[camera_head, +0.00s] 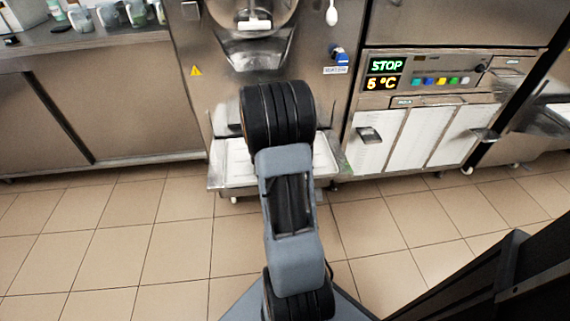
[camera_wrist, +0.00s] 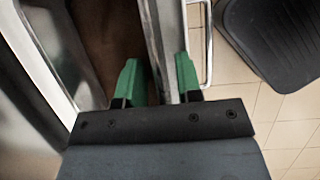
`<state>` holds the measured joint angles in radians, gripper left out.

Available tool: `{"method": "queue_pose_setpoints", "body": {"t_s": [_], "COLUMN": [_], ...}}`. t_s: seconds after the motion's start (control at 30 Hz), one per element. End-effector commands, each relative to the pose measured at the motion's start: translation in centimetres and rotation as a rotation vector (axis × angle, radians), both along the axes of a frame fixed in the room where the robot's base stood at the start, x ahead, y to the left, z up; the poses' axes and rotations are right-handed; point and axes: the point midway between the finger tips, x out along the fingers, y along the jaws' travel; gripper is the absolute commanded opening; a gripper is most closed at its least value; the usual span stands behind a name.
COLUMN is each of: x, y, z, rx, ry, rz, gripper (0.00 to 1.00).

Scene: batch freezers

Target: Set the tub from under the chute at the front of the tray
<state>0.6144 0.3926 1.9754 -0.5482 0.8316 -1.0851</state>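In the wrist view, the green fingers of my gripper (camera_wrist: 158,75) stand apart on either side of a metal wall (camera_wrist: 165,45), which looks like the tub's rim. The left finger is over the brown inside (camera_wrist: 100,30) and the right finger is outside the wall. A gap shows between the fingers. In the head view, my arm hides the gripper and the tub. The chute (camera_head: 253,52) is above my arm on the machine front. The white tray (camera_head: 235,174) shows on both sides of my arm, low on the machine.
A control panel (camera_head: 425,76) reading STOP and 5 °C is to the right, above white drawer fronts (camera_head: 435,135) with handles. A steel counter (camera_head: 90,40) with cups is at the left. The tiled floor (camera_head: 130,240) in front is clear.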

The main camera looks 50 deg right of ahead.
Motion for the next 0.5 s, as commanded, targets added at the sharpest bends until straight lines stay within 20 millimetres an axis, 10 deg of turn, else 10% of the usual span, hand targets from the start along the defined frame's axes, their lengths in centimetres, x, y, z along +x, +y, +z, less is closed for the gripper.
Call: {"method": "queue_pose_setpoints", "body": {"t_s": [0.5], "x": [1.9], "y": [2.9], "z": [8.5], "rx": [-0.001], "ry": [-0.003], "rz": [0.003], "gripper": [0.33]}}
